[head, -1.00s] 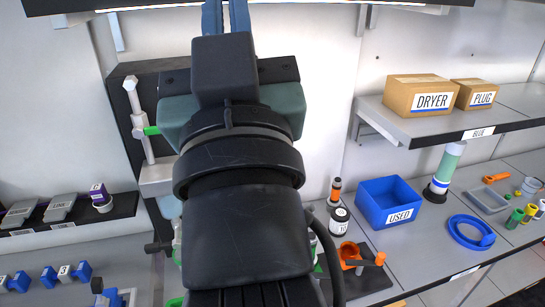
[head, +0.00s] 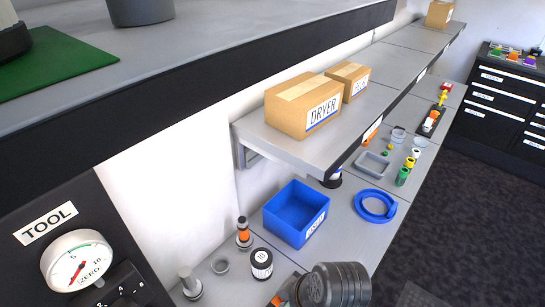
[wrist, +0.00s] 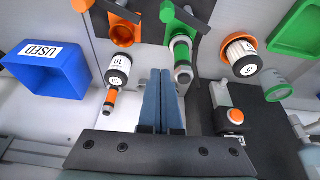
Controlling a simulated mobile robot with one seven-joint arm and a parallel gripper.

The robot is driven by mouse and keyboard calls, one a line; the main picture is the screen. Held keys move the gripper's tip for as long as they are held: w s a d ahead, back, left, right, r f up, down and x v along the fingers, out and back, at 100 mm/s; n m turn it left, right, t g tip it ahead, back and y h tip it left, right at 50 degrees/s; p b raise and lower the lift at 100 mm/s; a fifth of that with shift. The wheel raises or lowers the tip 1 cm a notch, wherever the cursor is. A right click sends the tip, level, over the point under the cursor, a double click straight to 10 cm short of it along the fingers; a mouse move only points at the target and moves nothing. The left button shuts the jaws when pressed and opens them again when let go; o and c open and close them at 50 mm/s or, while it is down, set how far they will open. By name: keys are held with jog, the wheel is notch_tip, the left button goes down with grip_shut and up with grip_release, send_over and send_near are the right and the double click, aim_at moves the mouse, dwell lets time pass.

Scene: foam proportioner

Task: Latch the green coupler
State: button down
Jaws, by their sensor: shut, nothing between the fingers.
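My gripper (wrist: 161,74) shows in the wrist view with its two blue fingers together and nothing between them. What looks like the green coupler (wrist: 167,12) is at the top middle of the wrist view, with a dark lever beside it. A white and green banded cylinder (wrist: 182,50) is just below it in the picture. My fingertips are just left of that cylinder's lower end; I cannot tell whether they touch. I cannot tell whether the lever is latched. The green coupler and my fingers are out of the head view.
An orange coupler (wrist: 122,35) with a lever, a dark labelled cylinder (wrist: 118,68), an orange-topped part (wrist: 240,58) and a black block with an orange button (wrist: 235,116) surround my fingers. The blue bin (head: 296,214) stands on the bench under the shelf with boxes (head: 303,103).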

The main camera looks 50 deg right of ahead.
jog(key=shift+s+a+f, duration=0.1)
jog(key=shift+s+f, duration=0.05)
jog(key=shift+s, duration=0.2)
jog(key=shift+s+f+p, duration=0.2)
jog(key=shift+f+p, duration=0.6)
jog(key=shift+f, duration=1.55)
jog(key=shift+s+f+p, duration=0.15)
jog(key=shift+f+p, duration=0.65)
jog(key=shift+f, duration=1.55)
